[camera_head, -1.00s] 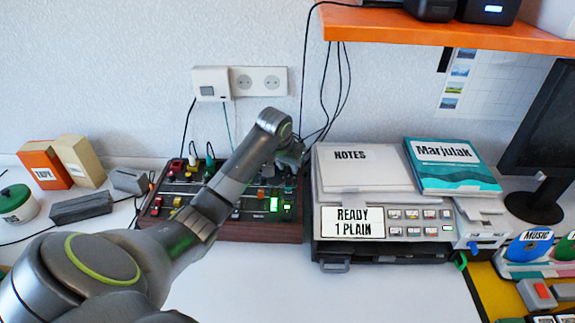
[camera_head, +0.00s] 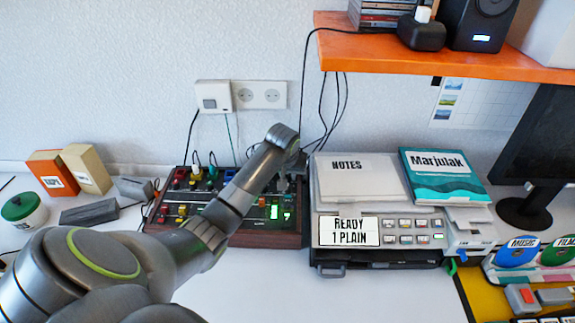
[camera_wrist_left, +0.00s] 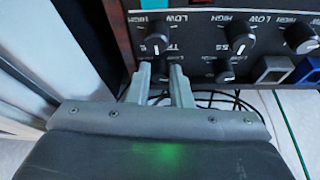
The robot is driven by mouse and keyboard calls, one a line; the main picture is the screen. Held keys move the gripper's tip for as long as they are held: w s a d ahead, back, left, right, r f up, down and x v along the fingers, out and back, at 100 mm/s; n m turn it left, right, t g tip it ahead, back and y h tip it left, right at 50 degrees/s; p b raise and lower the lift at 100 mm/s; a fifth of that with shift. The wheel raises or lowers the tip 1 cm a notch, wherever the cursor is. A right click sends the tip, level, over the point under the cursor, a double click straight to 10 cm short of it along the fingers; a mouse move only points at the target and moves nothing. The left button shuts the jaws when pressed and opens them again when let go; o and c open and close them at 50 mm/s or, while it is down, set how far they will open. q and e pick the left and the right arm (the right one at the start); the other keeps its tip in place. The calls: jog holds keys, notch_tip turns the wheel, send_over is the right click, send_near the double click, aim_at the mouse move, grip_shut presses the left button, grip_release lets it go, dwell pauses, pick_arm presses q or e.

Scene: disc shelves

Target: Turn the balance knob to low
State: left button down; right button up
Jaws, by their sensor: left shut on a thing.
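The mixer (camera_head: 262,240) is a dark console with a wooden rim, sliders and lit green displays, left of the middle in the head view. My left gripper (camera_wrist_left: 160,70) reaches its back right side from above; in the head view the arm hides part of the console. In the left wrist view the fingers are shut on a dark knob (camera_wrist_left: 160,76) in the lower row, below the knob labelled with TR (camera_wrist_left: 156,44). The fingers cover most of the held knob and its name, so I cannot read whether it is balance. LOW and HIGH marks show around the knobs. My right gripper is out of view.
A bass knob (camera_wrist_left: 242,40) and a lower knob (camera_wrist_left: 223,70) stand to the right of the fingers. Cables hang below the panel. A grey printer-like machine (camera_head: 385,258) stands close to the right of the mixer. The table front is clear.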

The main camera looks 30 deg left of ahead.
pick_arm(q)
jog(key=n+p, duration=0.1)
jog(key=p, duration=0.1)
jog(key=shift+d+r+n+y+p, duration=0.15)
jog(key=shift+r+n+y+p, duration=0.15)
jog(key=shift+n, duration=0.1)
jog(key=shift+w+f+n+g+y+p, duration=0.15)
jog(key=shift+f+n+g+y+p, duration=0.15)
jog(key=shift+n+p, duration=0.5)
jog(key=c, duration=1.6)
grip_release()
